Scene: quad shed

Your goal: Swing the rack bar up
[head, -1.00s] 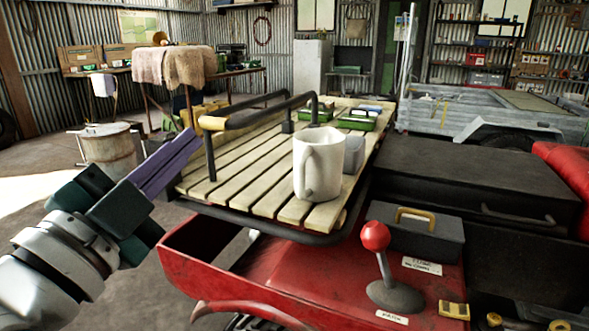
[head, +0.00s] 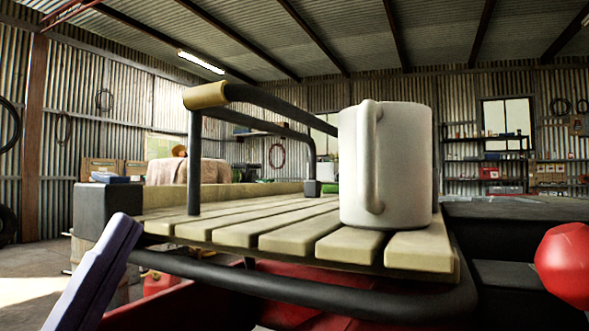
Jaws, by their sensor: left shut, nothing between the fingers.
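The rack bar (head: 271,106) is a dark tube with a tan grip (head: 206,95) at its near left end. It stands above the slatted wooden rack (head: 262,232), with a dark upright under the grip and a bent end at a bracket farther back. My left gripper (head: 125,228) is at the lower left, below and left of the grip and apart from the bar. Only its purple fingers show; they are shut and empty, and the rest is cut off by the frame. My right gripper is not in view.
A large white mug (head: 386,165) stands on the rack's near right part. A black tube (head: 300,293) runs along the rack's front edge. A red knob (head: 566,265) is at the right. A dark block (head: 108,210) stands at the rack's left end.

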